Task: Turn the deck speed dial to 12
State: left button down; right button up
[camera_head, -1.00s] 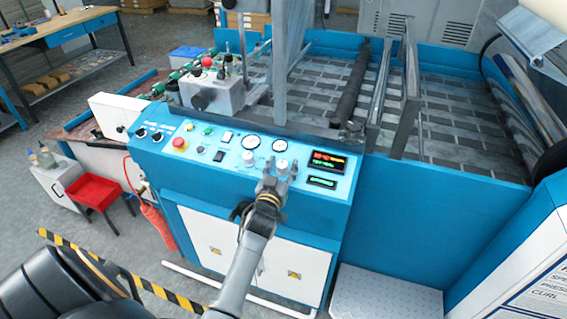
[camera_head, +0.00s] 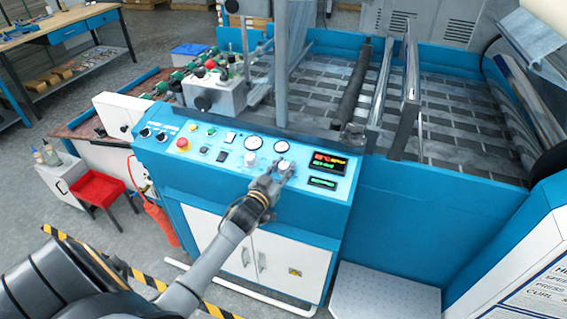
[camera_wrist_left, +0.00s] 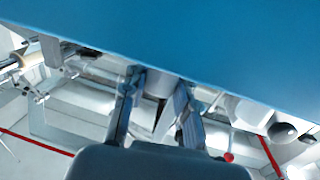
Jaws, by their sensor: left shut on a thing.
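Two round pale dials stand side by side on the sloped blue control panel (camera_head: 325,205) in the head view, a left one (camera_head: 251,160) and a right one (camera_head: 284,165). Their labels and scale marks are too small to read. My left gripper (camera_head: 282,172) is at the right dial, its fingers closed on either side of it and hiding part of it. In the left wrist view the fingers (camera_wrist_left: 158,105) stand on either side of a partly hidden pale thing below the blue panel. My right gripper is not in view.
Two gauges (camera_head: 281,146) sit above the dials and a lit display (camera_head: 328,163) is to their right. A red button (camera_head: 183,144) and several switches lie to the left.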

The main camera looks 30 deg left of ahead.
pick_arm(q)
jog(key=m+h, duration=0.2)
jog(key=shift+a+h, duration=0.2)
jog(key=shift+h, duration=0.2)
jog(key=m+h, duration=0.2)
jog(key=shift+f+g+h, duration=0.1)
jog(key=shift+g+h, duration=0.2)
jog(key=shift+h, duration=0.1)
jog(key=m+g+h+b, duration=0.1)
jog(key=m+h+b, duration=0.2)
jog(key=h, duration=0.1)
jog(key=shift+w+f+m+g+b, duration=0.1)
jog(key=shift+m+g+b, duration=0.2)
jog(key=shift+m+g, duration=0.1)
jog(key=shift+d+m+g+h+b, duration=0.1)
jog(key=shift+m+g+h+b, duration=1)
jog(key=shift+m+h+b, duration=0.25)
jog(key=shift+r, duration=0.2)
jog(key=shift+d, duration=0.1)
jog(key=c, duration=1.1)
grip_release()
jog(key=shift+o, duration=0.5)
jog(key=shift+w, duration=0.1)
